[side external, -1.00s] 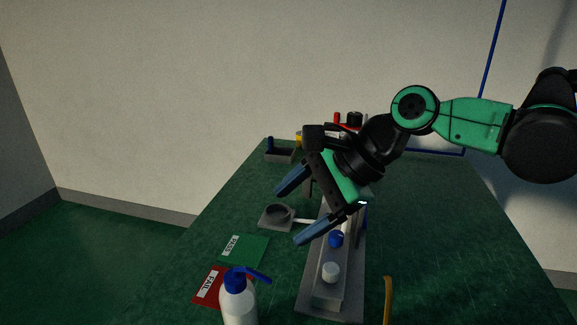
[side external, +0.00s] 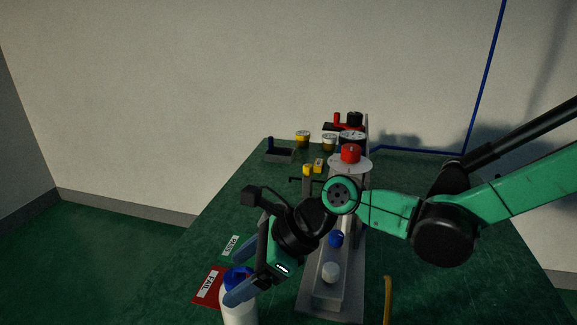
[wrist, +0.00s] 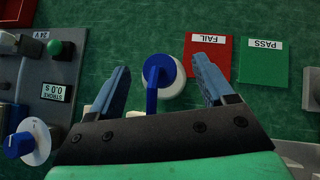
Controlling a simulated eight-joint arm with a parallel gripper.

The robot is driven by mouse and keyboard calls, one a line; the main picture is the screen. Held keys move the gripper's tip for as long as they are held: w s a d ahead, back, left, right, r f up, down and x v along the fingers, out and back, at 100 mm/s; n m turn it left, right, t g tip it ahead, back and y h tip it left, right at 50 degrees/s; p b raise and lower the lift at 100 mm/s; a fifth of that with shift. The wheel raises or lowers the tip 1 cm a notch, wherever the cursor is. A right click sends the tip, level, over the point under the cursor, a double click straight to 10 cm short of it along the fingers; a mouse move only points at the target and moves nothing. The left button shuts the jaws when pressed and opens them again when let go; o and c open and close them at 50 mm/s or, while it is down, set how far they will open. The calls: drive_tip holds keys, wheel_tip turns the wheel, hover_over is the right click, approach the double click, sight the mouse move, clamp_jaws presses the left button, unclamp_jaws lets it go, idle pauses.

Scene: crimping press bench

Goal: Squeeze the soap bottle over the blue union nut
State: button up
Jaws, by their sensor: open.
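The soap bottle (side external: 238,309), white with a blue pump head, stands upright at the front of the bench in the side view. The wrist view shows its white shoulder and blue pump (wrist: 158,68) from above, the spout pointing toward my palm. My gripper (wrist: 161,66) is open, with one blue finger on each side of the bottle and gaps visible on both sides. In the side view one finger passes in front of the bottle. A small blue round piece (side external: 336,239) sits on the long grey fixture; I cannot tell whether it is the union nut.
A red FAIL card (wrist: 208,56) and green PASS card (wrist: 263,62) lie beside the bottle. A grey panel (wrist: 38,75) with a green button and dial is at left. A white round piece (side external: 331,272) sits on the fixture. Jars (side external: 303,139) and a tray (side external: 279,155) stand farther back.

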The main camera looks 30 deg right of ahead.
drive_tip(key=shift+x, duration=0.85)
clamp_jaws()
idle(0.9)
